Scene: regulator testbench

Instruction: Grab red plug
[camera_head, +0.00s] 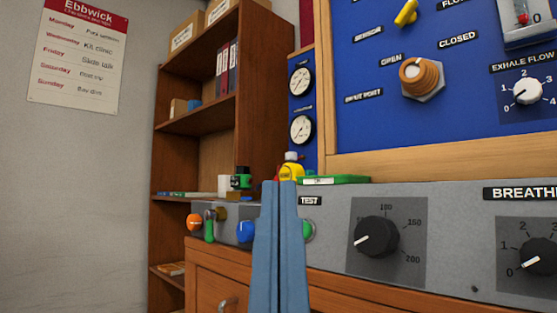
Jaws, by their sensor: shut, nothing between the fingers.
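No clearly red plug shows in the camera view. An orange round piece (194,222) sits at the left end of the grey bench front, beside a green piece (210,228); I cannot tell whether either is a plug. A blue round piece (245,231) is just left of my gripper. My gripper (278,183) rises in the lower middle with its two long blue-grey fingers together, shut and empty. Its fingers cover part of the bench front and partly hide a green button (308,230) under the TEST label.
A grey panel (455,225) with black dials (376,237) runs along the right. A blue panel (370,125) with knobs and gauges stands above it. A yellow object (291,171) and a green box (335,180) lie on top. A wooden shelf (205,122) stands behind.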

